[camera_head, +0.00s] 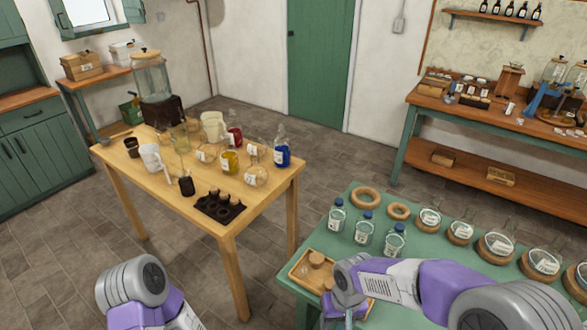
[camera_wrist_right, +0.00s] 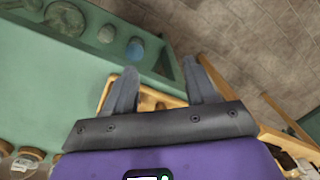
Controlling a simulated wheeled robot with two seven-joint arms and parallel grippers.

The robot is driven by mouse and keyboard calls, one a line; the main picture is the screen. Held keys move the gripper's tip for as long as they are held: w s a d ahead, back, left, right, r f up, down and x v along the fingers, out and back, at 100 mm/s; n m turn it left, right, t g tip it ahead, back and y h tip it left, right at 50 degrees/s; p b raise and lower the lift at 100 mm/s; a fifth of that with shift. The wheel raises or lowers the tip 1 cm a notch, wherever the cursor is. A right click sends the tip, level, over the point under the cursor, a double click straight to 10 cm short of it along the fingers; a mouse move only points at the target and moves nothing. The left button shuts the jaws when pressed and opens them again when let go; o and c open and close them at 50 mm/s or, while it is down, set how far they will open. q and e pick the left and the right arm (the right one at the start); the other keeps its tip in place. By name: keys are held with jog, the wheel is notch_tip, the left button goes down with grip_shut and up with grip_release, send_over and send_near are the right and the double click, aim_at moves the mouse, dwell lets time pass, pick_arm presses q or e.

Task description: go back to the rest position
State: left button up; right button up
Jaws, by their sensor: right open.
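My right gripper (camera_head: 345,302) is over the front left part of the green table (camera_head: 420,285), beside a wooden tray with corks (camera_head: 303,272). In the right wrist view the right gripper (camera_wrist_right: 161,78) has its two grey fingers spread wide with nothing between them. Part of the tray (camera_wrist_right: 106,92) shows below and behind the fingers. My left arm comes in at the bottom left of the head view, low in front of the wooden table; its gripper is out of the picture.
Blue-capped bottles (camera_head: 363,230), cork rings (camera_head: 365,197) and several round flasks (camera_head: 498,244) stand on the green table. The wooden table (camera_head: 130,170) holds a jug (camera_head: 212,126), flasks and a dark rack (camera_head: 219,206). Bare tiled floor (camera_head: 340,150) lies between the tables.

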jog(key=s+f+m+y, duration=0.1)
jog(key=s+f, duration=0.3)
jog(key=f, duration=0.7)
jog(key=s+f+m+y, duration=0.2)
jog(key=s+f+m, duration=0.1)
jog(key=f, duration=0.9)
jog(key=shift+s+a+t, duration=0.4)
jog(key=shift+s+a, duration=0.05)
jog(key=shift+s, duration=0.45)
